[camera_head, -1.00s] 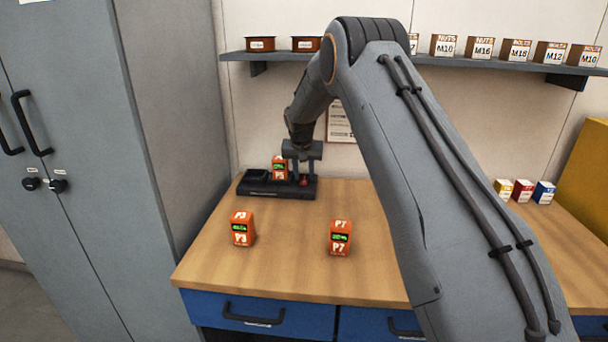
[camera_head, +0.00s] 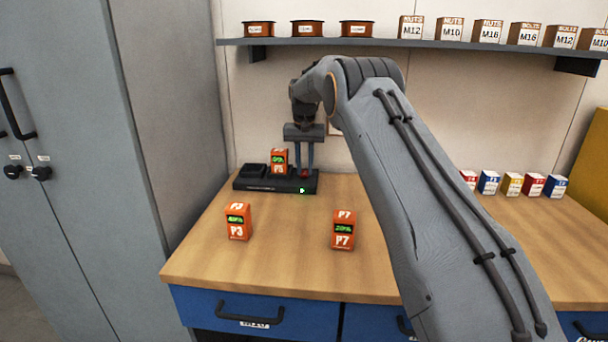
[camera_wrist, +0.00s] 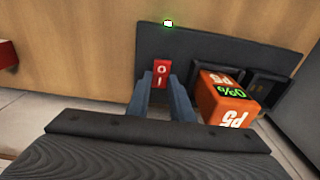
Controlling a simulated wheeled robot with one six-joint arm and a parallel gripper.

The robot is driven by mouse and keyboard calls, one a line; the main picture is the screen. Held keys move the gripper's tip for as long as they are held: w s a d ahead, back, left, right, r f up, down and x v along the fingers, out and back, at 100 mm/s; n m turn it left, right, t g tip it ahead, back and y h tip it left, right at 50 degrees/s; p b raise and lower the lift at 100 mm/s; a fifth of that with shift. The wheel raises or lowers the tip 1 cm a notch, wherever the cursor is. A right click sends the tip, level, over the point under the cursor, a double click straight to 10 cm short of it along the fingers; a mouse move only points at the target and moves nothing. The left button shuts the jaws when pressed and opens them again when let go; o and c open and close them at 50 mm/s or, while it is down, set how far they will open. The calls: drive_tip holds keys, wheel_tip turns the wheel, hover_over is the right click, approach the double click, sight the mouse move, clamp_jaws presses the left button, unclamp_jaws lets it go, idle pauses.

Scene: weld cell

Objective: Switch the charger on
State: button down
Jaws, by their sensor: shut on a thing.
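The black charger (camera_head: 250,185) stands at the back left of the bench; its plate (camera_wrist: 215,45) fills the top of the wrist view. A small green light (camera_wrist: 168,22) glows on it and also shows in the head view (camera_head: 302,190). The red rocker switch (camera_wrist: 161,73), marked O and I, is on the charger. Orange battery P5 (camera_head: 279,160) sits upright in a charger bay, its display (camera_wrist: 224,88) reading 0%. The other bay (camera_head: 253,170) is empty. My gripper (camera_head: 304,172) points down at the charger, its fingers (camera_wrist: 163,88) shut at the red switch.
Orange batteries P3 (camera_head: 237,222) and P7 (camera_head: 343,230) stand apart at the front of the bench (camera_head: 290,270). Several small coloured boxes (camera_head: 512,184) stand at the right. A shelf (camera_head: 420,43) with boxes and spools runs above. A grey cabinet (camera_head: 70,170) is at the left.

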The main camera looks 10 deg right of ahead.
drive_tip(key=b, duration=0.2)
drive_tip(key=shift+w+d+f+g+b, duration=0.1)
drive_tip(key=shift+w+f+g+b, duration=0.15)
drive_tip(key=shift+w+g+b, duration=0.15)
drive_tip(key=shift+s+r+g+y+b, duration=0.1)
drive_tip(key=shift+r+g+y+b, duration=0.15)
drive_tip(key=shift+b, duration=0.6)
drive_tip(key=c, duration=1.6)
unclamp_jaws()
drive_tip(key=shift+o, duration=0.2)
drive_tip(key=shift+s+r+p, duration=0.15)
drive_tip(key=shift+r+p, duration=0.05)
drive_tip(key=shift+p, duration=1.2)
drive_tip(key=t+p, duration=0.1)
drive_tip(key=p, duration=0.1)
drive_tip(key=shift+s+p, duration=0.15)
drive_tip(key=shift+p, duration=0.25)
